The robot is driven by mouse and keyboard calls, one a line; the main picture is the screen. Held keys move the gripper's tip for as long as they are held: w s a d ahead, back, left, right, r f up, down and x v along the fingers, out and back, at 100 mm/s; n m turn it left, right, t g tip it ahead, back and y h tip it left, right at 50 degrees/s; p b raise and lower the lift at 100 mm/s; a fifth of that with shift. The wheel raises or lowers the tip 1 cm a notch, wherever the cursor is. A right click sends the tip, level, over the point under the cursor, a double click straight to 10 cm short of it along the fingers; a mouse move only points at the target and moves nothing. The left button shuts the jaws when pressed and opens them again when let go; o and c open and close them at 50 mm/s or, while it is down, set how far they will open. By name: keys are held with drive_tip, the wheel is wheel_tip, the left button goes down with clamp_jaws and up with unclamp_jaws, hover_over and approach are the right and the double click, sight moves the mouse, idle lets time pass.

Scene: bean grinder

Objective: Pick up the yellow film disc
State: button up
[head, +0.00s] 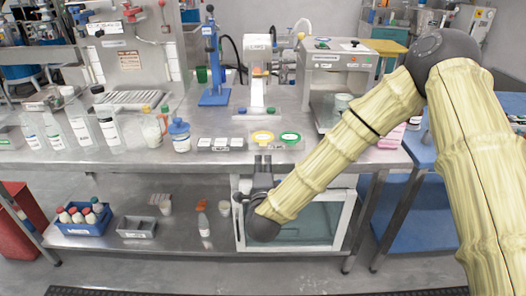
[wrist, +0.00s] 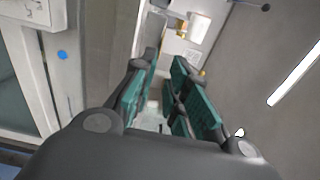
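The yellow film disc (head: 263,136) lies flat near the front edge of the steel bench, on a small pale tray or plate. A green disc (head: 290,136) lies just to its right. My gripper (head: 262,160) is in front of the bench's front edge, just below the yellow disc in the head view and apart from it. In the wrist view my gripper (wrist: 165,100) shows two green-padded fingers with a clear gap between them, open and empty. I cannot make out the yellow disc for certain in the wrist view.
A grey block (head: 220,144) sits left of the yellow disc. A blue-lidded jar (head: 180,138) and several bottles stand further left. A white device (head: 258,88) stands behind the discs. A glass-fronted cabinet (head: 310,222) stands below the bench. A pink item (head: 390,138) lies to the right.

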sight(263, 156)
drive_tip(key=shift+w, duration=4.8)
clamp_jaws()
drive_tip(key=shift+r+p, duration=0.5)
drive_tip(key=shift+r, duration=0.8)
drive_tip(key=shift+f, duration=0.1)
drive_tip(key=s+r+p, duration=0.1)
drive_tip(key=s+r, duration=0.1)
drive_tip(key=s, duration=0.5)
drive_tip(key=s+r+p, duration=0.1)
drive_tip(key=s+r, duration=0.2)
drive_tip(key=s, duration=0.4)
